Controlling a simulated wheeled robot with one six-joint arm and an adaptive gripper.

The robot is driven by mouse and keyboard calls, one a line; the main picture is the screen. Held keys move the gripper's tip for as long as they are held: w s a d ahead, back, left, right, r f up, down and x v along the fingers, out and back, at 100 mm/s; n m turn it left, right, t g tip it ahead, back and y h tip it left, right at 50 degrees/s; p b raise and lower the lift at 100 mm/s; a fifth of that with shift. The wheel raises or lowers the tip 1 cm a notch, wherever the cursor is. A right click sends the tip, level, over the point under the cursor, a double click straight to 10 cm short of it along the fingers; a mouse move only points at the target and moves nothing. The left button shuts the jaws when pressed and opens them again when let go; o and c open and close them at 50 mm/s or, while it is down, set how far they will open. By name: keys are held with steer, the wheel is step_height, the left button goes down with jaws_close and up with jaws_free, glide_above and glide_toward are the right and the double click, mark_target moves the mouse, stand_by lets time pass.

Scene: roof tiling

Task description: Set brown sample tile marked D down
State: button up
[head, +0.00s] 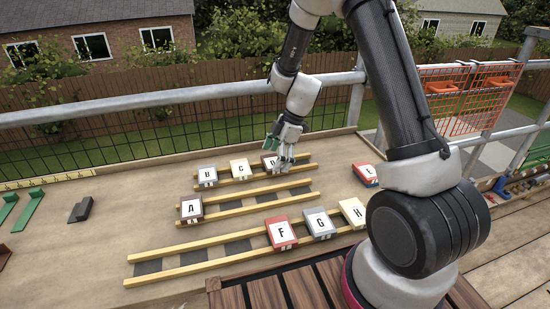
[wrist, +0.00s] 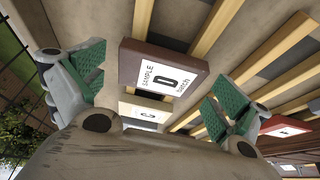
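The brown sample tile D (head: 269,160) sits at the right of the back row, on the back pair of wooden rails (head: 300,168). In the wrist view the brown tile (wrist: 188,58) lies face up with its white D label showing. My gripper (head: 285,150) is just over the tile and partly covers it in the head view. In the wrist view its green-padded fingers (wrist: 152,85) are spread wide, one on each side of the tile, with gaps showing between pads and tile. The gripper looks open and holds nothing.
Grey tile B (head: 207,176) and cream tile C (head: 240,168) stand left of D. Tile A (head: 191,208) is on the middle rails. Tiles F (head: 281,233), G (head: 319,223) and H (head: 353,212) are on the front rails. Tile E (head: 366,174) lies apart at right. A metal railing (head: 170,98) runs behind.

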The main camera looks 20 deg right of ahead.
steer(key=shift+r, duration=0.5)
steer(key=s+d+r+m+h, duration=0.1)
steer(key=s+d+r+m, duration=0.15)
steer(key=r, duration=0.65)
steer(key=s+d+r+m, duration=0.1)
steer(key=s+d+r, duration=0.25)
steer(key=r, duration=0.55)
steer(key=s+d+r+m+t+h, duration=0.1)
steer(key=s+d+r+m, duration=0.1)
steer(key=s, duration=0.5)
steer(key=s+d+r+m+t+h, duration=0.1)
steer(key=s+d+r+m, duration=0.2)
steer(key=s+m, duration=0.4)
steer(key=s+d+r+m+t+h, duration=0.1)
steer(key=s+d+r+m+t, duration=0.1)
steer(key=s, duration=0.6)
steer(key=d+r+m, duration=0.1)
steer(key=d+m, duration=0.1)
steer(key=m, duration=0.1)
steer(key=shift+r, duration=0.15)
